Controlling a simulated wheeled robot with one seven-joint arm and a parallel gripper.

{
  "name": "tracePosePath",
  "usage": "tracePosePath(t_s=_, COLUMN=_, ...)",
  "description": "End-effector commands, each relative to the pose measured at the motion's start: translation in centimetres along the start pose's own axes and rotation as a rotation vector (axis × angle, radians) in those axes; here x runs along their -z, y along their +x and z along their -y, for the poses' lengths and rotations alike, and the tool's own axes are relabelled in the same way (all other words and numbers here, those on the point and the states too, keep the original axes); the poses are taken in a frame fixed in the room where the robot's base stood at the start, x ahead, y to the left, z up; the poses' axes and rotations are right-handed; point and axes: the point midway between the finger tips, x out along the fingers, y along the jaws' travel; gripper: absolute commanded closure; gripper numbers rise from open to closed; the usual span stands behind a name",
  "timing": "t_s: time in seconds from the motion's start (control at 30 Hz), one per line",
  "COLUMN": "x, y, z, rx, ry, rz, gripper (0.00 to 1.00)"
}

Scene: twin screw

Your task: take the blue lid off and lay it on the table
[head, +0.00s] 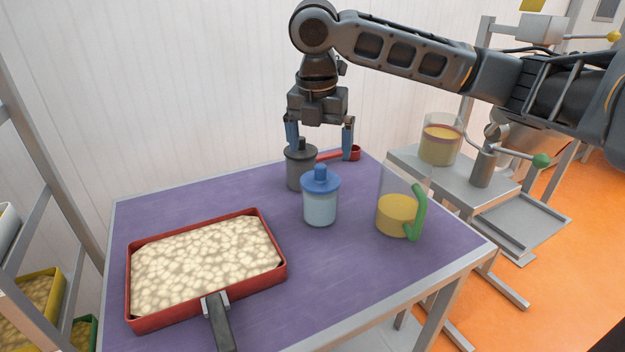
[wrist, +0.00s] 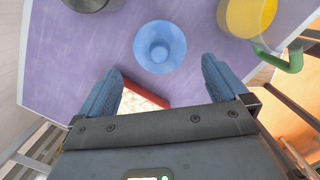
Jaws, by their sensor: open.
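The blue lid (head: 320,181) with its round knob sits on a clear jar (head: 320,208) holding pale blue contents, upright on the purple table (head: 180,200). My gripper (head: 320,145) is open and empty, pointing down above table height. In the head view its fingers show above the lid, over the grey jar and red scoop. In the wrist view the lid (wrist: 160,46) lies just beyond the fingertips, roughly centred between the fingers of my gripper (wrist: 162,72). Nothing touches the lid.
A dark grey lidded jar (head: 301,170) stands close behind the blue-lidded one, beside a red scoop (head: 354,153). A clear pitcher (head: 396,212) with green handle stands right. A red pan (head: 280,250) fills the front left. Table is bare at back left and front right.

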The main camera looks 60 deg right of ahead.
Motion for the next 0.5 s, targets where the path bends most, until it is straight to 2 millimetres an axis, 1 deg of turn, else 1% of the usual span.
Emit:
tracePosePath(t_s=0.03, x=0.0, y=0.6, z=0.0, rx=0.000, ry=0.001, rz=-0.002, gripper=0.00)
tracePosePath(t_s=0.23, x=0.0, y=2.5, z=-0.1, rx=-0.002, ry=0.000, rz=-0.001, gripper=0.00)
tracePosePath(t_s=0.4, x=-0.1, y=5.1, z=-0.1, rx=-0.002, ry=0.001, rz=-0.003, gripper=0.00)
tracePosePath(t_s=0.5, x=-0.1, y=6.0, z=-0.1, rx=-0.004, ry=0.001, rz=-0.001, gripper=0.00)
